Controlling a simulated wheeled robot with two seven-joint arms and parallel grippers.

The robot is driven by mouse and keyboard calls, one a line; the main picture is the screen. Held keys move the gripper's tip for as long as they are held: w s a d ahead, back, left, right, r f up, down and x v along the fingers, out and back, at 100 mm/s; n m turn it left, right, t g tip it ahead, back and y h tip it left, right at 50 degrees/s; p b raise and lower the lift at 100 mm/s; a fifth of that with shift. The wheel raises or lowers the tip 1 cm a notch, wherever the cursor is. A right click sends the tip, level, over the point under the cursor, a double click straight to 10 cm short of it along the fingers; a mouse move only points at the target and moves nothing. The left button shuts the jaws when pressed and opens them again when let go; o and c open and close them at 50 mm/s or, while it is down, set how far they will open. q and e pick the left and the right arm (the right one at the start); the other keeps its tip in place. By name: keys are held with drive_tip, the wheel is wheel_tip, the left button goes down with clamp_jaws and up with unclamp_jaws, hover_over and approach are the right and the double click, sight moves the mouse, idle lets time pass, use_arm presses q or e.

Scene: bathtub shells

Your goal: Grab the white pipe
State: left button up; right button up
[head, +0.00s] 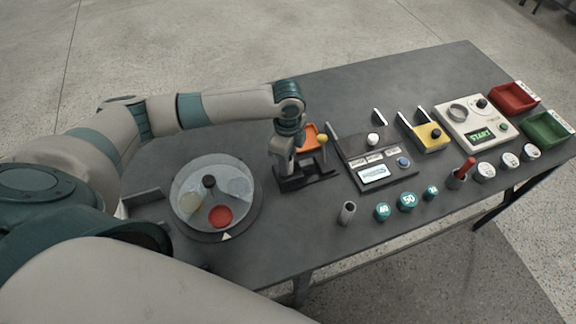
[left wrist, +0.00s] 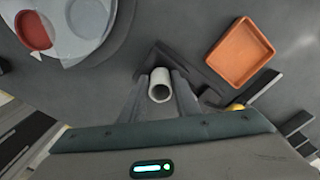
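The white pipe (left wrist: 160,86) shows in the left wrist view, its hollow round end facing the camera. It stands between the two fingers of my left gripper (left wrist: 161,88), which touch its sides with no clear gap. In the head view my left gripper (head: 285,166) points down over a black base (head: 308,179) on the table. There the pipe is hard to tell apart from the fingers. My right gripper is not in view.
An orange tray (head: 309,138) lies just behind the gripper. A round dish (head: 240,216) with coloured discs is to its left. A short grey cylinder (head: 347,213), a control panel (head: 378,167) and several knobs stand to the right.

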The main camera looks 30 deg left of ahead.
use_arm(q)
drive_tip(key=c, duration=0.7)
drive_tip(key=shift+r, duration=0.1)
drive_tip(key=shift+r, duration=0.5)
wheel_tip(320, 180, up, 8)
drive_tip(key=b, duration=0.2)
drive_tip(key=shift+r+b, duration=0.15)
drive_tip(key=shift+b, duration=0.2)
drive_tip(key=shift+r, duration=0.3)
